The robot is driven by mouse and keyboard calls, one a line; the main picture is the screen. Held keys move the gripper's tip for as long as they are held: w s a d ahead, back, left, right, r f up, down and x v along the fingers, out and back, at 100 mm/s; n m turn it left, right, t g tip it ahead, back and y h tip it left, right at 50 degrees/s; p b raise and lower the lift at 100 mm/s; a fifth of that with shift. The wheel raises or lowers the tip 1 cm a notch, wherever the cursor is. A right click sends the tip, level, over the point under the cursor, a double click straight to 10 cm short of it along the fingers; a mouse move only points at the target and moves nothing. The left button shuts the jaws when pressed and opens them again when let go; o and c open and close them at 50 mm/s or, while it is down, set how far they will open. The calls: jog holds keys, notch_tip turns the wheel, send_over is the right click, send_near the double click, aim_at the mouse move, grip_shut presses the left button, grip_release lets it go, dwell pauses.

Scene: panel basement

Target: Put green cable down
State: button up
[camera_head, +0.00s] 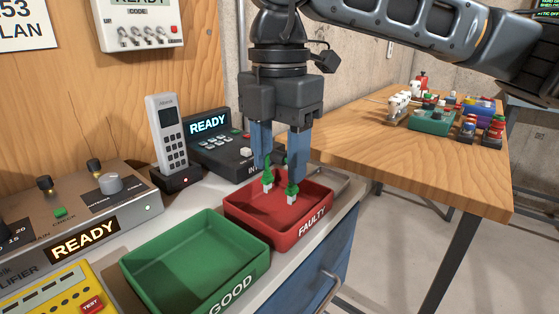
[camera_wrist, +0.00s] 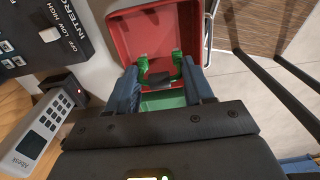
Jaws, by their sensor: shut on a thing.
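My gripper (camera_head: 278,157) points down over the red tray marked FAULTY (camera_head: 252,229). It is shut on the green cable (camera_head: 292,187), whose two ends with white tips hang below the fingers, inside or just above the tray. I cannot tell whether the tips touch the tray floor. In the wrist view the green cable (camera_wrist: 142,66) shows between the blue fingers, with the red tray (camera_wrist: 122,38) beyond it. The green tray marked GOOD (camera_head: 193,262) stands empty in front and to the left of the red one.
A cordless phone (camera_head: 166,130) in its cradle and an intercom box (camera_head: 222,143) stand behind the trays. A metal amplifier box (camera_head: 80,213) and a yellow tester (camera_head: 55,291) lie at left. A wooden table (camera_head: 420,170) with toys is at right.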

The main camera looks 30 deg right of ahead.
aim_at(280, 152)
jog(key=shift+f, duration=0.55)
jog(key=shift+f+b, duration=0.65)
jog(key=shift+b, duration=0.15)
jog(key=o, duration=1)
jog(key=shift+r, duration=0.1)
jog(key=shift+r+p, duration=0.4)
jog(key=shift+p, duration=0.2)
notch_tip(280, 152, up, 12)
jog(key=shift+r+p, duration=0.15)
jog(key=shift+p, duration=0.25)
